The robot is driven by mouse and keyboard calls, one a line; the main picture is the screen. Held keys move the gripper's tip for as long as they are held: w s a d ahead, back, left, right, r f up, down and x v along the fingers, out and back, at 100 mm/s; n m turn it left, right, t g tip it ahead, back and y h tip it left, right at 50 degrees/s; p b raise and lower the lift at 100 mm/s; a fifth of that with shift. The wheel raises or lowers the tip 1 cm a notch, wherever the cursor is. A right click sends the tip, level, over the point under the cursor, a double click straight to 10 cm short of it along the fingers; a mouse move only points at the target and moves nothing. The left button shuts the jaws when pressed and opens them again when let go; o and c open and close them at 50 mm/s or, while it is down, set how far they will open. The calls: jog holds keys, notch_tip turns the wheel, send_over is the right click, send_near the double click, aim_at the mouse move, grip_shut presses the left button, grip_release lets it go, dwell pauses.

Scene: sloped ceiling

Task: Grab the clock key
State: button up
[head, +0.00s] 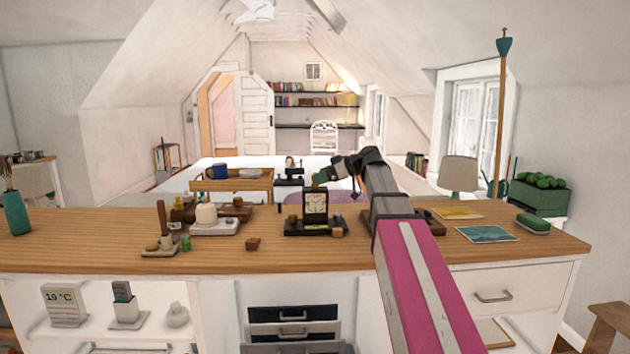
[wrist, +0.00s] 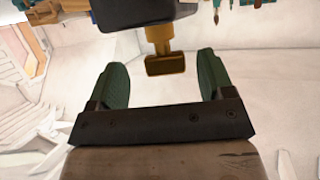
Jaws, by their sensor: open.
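A small dark clock (head: 315,203) with a pale face stands on a black base on the wooden counter in the head view. In the wrist view a brass key-like piece (wrist: 165,54) sticks out from a dark body at the top edge, probably the clock key on the clock. It is hidden in the head view. My gripper (wrist: 157,76) is open, with its green finger pads on either side of the brass piece and clear space on both sides. Nothing is held. In the head view my gripper (head: 322,178) is just behind and above the clock, partly hidden.
The wooden counter (head: 110,240) carries a white dish stand (head: 215,228) to the left and a small brown block (head: 253,244) near the clock. A tray table (head: 232,183) stands behind.

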aim_at(310, 188)
jog(key=x, duration=0.4)
jog(key=shift+a, duration=0.45)
jog(key=c, duration=1)
jog(key=shift+r, duration=0.15)
